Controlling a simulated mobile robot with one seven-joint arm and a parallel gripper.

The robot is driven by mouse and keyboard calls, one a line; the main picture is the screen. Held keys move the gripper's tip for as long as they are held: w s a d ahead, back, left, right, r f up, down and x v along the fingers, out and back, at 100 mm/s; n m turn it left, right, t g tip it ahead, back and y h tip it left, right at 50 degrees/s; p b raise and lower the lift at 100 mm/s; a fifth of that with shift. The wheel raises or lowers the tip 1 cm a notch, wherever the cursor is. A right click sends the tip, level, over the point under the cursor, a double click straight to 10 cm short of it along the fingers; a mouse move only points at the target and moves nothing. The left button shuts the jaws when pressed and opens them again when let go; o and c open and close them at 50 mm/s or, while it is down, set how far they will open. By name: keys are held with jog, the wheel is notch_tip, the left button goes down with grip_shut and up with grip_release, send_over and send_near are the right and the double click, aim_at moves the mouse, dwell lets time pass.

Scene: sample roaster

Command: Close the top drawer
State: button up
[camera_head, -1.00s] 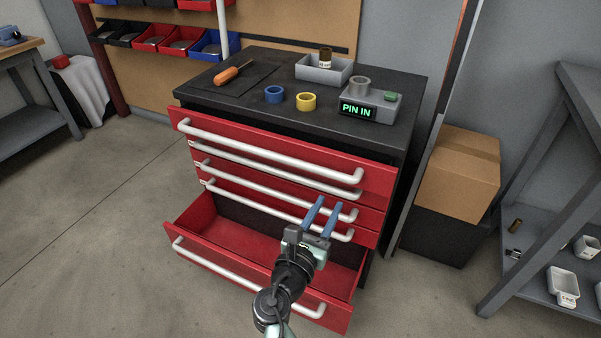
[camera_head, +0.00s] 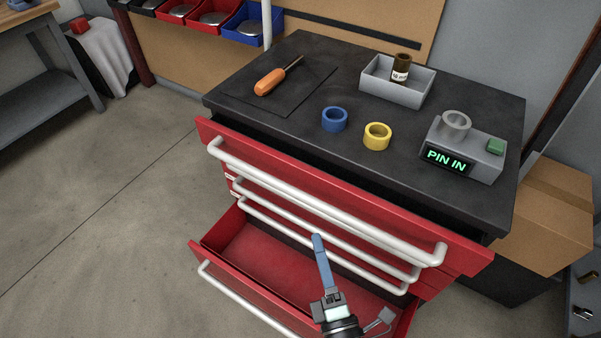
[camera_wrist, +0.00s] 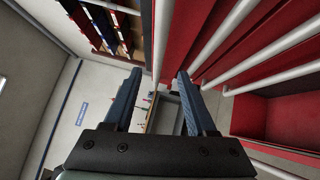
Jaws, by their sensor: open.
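The red top drawer (camera_head: 460,252) sticks out a little from under the cabinet's black top. Its long white bar handle (camera_head: 330,205) runs across the front. In the head view my gripper (camera_head: 317,240) is seen edge-on, in front of the drawer fronts and low in the picture. In the wrist view my gripper (camera_wrist: 156,75) is open, its two blue fingers apart with nothing held. A white bar (camera_wrist: 161,40), apparently the top handle, shows ahead between the fingertips. I cannot tell its distance from them.
The bottom drawer (camera_head: 222,235) stands wide open and empty, below and around my gripper. The drawers between have white handles too. On the cabinet top (camera_head: 300,95) are a screwdriver (camera_head: 270,82), blue ring (camera_head: 334,119), yellow ring (camera_head: 377,136), grey tray (camera_head: 395,90) and "PIN IN" device (camera_head: 465,150).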

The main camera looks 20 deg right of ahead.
aim_at(304, 195)
jog(key=w+b, duration=0.1)
jog(key=w, duration=0.3)
jog(key=w+d+r+b, duration=0.1)
jog(key=w, duration=0.3)
jog(key=w+b, duration=0.1)
jog(key=w, duration=0.3)
jog(key=shift+w+d+r, duration=0.15)
jog(key=shift+d+r, duration=0.05)
jog(key=shift+r, duration=0.2)
jog(key=shift+c, duration=0.2)
grip_shut()
dwell(0.6)
